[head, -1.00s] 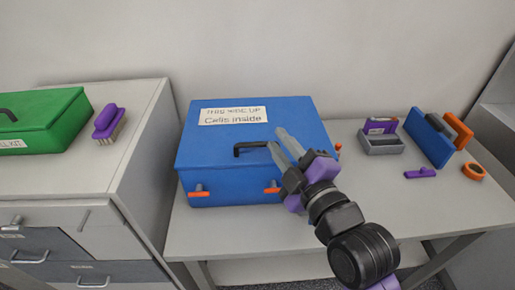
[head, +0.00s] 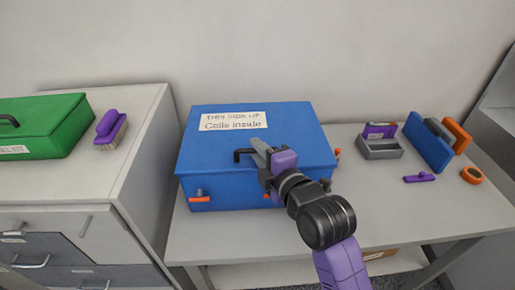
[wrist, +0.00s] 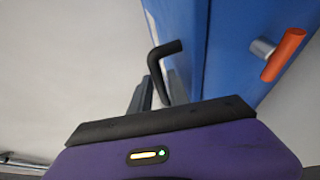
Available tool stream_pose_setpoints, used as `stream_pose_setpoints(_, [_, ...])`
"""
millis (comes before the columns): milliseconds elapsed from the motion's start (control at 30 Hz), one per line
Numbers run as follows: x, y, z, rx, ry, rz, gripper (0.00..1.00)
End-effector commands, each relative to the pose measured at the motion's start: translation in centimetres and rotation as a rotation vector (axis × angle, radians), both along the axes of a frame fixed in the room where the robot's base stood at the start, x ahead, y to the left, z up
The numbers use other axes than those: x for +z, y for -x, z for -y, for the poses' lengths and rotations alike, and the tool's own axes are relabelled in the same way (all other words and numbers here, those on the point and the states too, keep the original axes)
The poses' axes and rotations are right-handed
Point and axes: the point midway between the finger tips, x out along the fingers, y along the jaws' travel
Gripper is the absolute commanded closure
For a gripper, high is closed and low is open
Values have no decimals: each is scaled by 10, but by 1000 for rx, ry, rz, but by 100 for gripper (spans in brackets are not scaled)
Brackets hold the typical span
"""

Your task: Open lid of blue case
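The blue case (head: 235,160) stands shut on the table, its lid down and a white label on top. Its black handle (head: 241,155) is on the lid near the front edge; it also shows in the wrist view (wrist: 155,62). Two orange-tipped latches (head: 199,198) are on the front; the right one is partly hidden by my arm, and one latch shows in the wrist view (wrist: 284,55). My gripper (head: 261,153) is at the handle, its grey fingers alongside the bar and hiding its right part. I cannot tell whether the fingers are closed on it.
A green case (head: 50,130) and purple brush (head: 107,127) are on the drawer cabinet at left. On the table right of the blue case are a grey holder (head: 380,148), a blue panel (head: 428,143), a purple piece (head: 420,177) and an orange ring (head: 471,175).

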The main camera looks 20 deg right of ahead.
Motion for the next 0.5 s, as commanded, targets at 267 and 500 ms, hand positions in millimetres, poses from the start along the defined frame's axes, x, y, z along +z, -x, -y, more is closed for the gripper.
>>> stream_pose_setpoints(267, [-1,-6,-1,0,-1,0,78])
stream_pose_setpoints(500, [-1,-5,-1,0,-1,0,100])
